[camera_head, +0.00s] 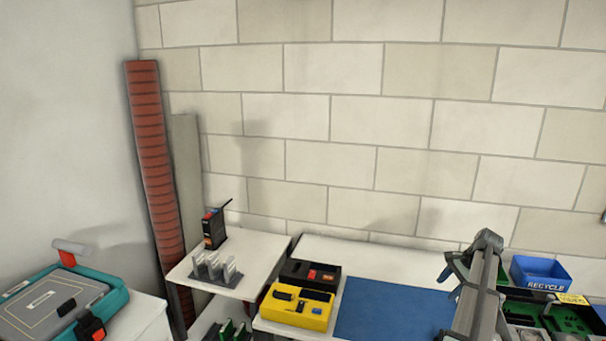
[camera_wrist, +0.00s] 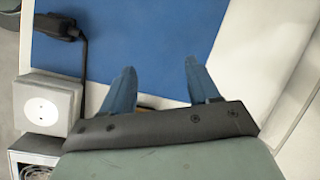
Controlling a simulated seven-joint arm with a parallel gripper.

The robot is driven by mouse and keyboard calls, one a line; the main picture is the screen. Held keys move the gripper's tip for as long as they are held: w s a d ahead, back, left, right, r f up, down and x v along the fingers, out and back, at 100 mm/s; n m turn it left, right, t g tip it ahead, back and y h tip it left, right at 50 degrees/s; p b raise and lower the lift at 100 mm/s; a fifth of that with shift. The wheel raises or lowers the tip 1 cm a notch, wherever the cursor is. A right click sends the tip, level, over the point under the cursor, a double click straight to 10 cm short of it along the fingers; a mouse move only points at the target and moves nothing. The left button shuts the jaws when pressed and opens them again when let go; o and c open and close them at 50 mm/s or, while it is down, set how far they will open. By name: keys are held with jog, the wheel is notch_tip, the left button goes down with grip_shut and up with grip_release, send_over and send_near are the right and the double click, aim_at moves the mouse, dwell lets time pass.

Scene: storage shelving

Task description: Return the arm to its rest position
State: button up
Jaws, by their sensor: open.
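My arm rises at the lower right of the head view, and my gripper (camera_head: 452,283) shows there at its left side, over the right part of the blue mat (camera_head: 385,310). In the wrist view my gripper (camera_wrist: 160,82) has its two blue-grey fingers spread apart with nothing between them. The blue mat (camera_wrist: 150,30) lies beyond the fingertips in that view. The gripper is open and empty. How high it is above the mat I cannot tell.
A yellow tray (camera_head: 297,308) and a black bin (camera_head: 310,274) stand left of the mat. A blue recycle bin (camera_head: 540,272) and green circuit boards (camera_head: 572,318) are right of my arm. A white socket box (camera_wrist: 45,103) with a black plug (camera_wrist: 58,27) shows in the wrist view.

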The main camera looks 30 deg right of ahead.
jog(key=a+f+n, duration=0.1)
jog(key=a+n, duration=0.1)
jog(key=a, duration=0.4)
jog(key=a+f+n, duration=0.1)
jog(key=a+n, duration=0.1)
jog(key=a, duration=0.5)
jog(key=s+a+f+n+g, duration=0.1)
jog(key=a+n, duration=0.1)
jog(key=a, duration=0.5)
jog(key=shift+s+f+y, duration=0.1)
jog(key=shift+f+y, duration=0.2)
jog(key=shift+y, duration=0.1)
jog(key=s+a+f+n, duration=0.2)
jog(key=s+a+f, duration=0.15)
jog(key=a, duration=0.45)
jog(key=a+f+n+g, duration=0.5)
jog(key=a+f+g, duration=0.1)
jog(key=a+f, duration=1.45)
jog(key=s+a+f+n+g+h, duration=0.3)
jog(key=s+a+f+n, duration=0.5)
jog(key=s+a+f, duration=0.6)
jog(key=shift+s+a+f+g+h, duration=0.3)
jog(key=shift+s+a+f, duration=0.05)
jog(key=shift+s+a, duration=0.7)
